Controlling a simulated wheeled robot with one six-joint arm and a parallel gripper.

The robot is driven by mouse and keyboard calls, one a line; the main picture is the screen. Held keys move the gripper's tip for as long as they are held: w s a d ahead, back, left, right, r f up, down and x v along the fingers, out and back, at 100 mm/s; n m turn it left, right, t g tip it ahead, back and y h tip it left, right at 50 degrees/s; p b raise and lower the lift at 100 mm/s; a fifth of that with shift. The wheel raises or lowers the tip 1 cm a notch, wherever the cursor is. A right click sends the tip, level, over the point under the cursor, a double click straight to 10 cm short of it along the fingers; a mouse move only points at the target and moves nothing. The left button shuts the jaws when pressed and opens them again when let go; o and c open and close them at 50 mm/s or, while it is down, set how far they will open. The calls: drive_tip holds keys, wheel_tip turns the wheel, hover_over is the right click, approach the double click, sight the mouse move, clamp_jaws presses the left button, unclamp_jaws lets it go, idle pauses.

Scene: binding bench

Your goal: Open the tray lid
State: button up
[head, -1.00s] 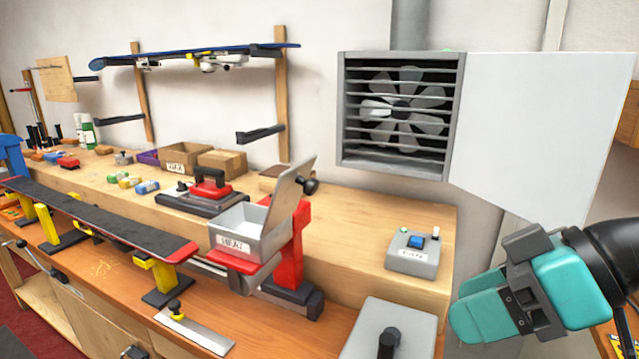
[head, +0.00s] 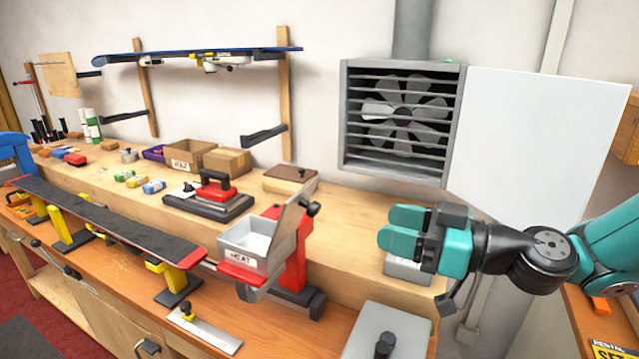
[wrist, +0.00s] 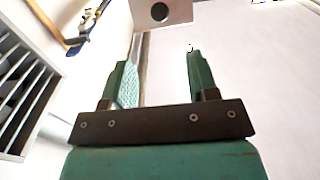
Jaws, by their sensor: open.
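The small grey tray (head: 256,257), with a label that seems to read HEAT, sits on a red stand on the bench. Its grey lid (head: 291,212) stands up and leans back to the right, so the inside of the tray shows. A black knob (head: 313,208) sticks out of the lid's outer face. My gripper (head: 392,229) is open and empty, to the right of the knob and apart from it. In the wrist view, my open fingers (wrist: 160,82) point towards a pale panel with a dark round knob (wrist: 160,12), which appears to be the lid.
A red-handled iron (head: 213,190) and cardboard boxes (head: 227,161) lie behind the tray. A long board (head: 105,220) on clamps is to its left. A grey control box (head: 400,268) is partly hidden under my gripper. A grey box with a black knob (head: 385,343) is at the front.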

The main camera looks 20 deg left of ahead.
sight(319, 209)
drive_tip(key=a+p, duration=0.1)
drive_tip(key=a, duration=0.3)
drive_tip(key=a+p, duration=0.2)
drive_tip(key=a, duration=0.2)
drive_tip(key=w+a+p, duration=0.1)
drive_tip(key=a, duration=0.3)
drive_tip(key=shift+a+p, duration=0.2)
drive_tip(key=shift+p, duration=0.2)
clamp_jaws()
